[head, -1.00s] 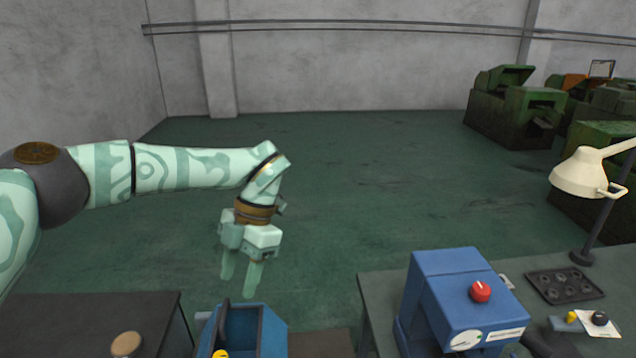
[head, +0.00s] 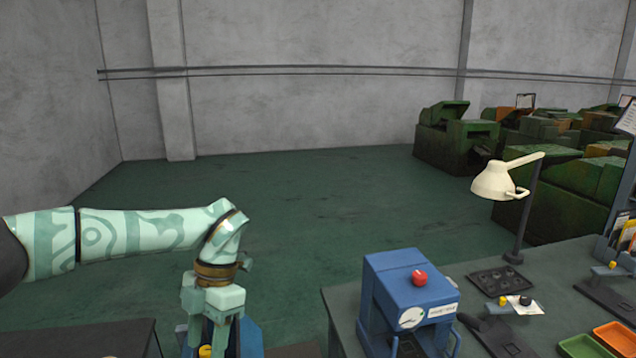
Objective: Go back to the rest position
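My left gripper (head: 211,338) hangs pointing down at the lower left, at the end of my pale green patterned arm. It is in front of a blue open container (head: 250,338), which it partly hides. One finger shows at each side with a gap between them, and the lower ends run close to the frame's bottom edge. A yellow thing (head: 205,351) shows in that gap, and I cannot tell whether it is touched. My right gripper is out of view.
A blue machine (head: 395,290) with a red knob stands on the grey bench (head: 340,310) at right. A cream lamp (head: 497,183), a dark tray (head: 498,280), a green bin (head: 583,346) and an orange bin (head: 617,336) are further right. A dark table (head: 90,338) is lower left. Open floor lies behind.

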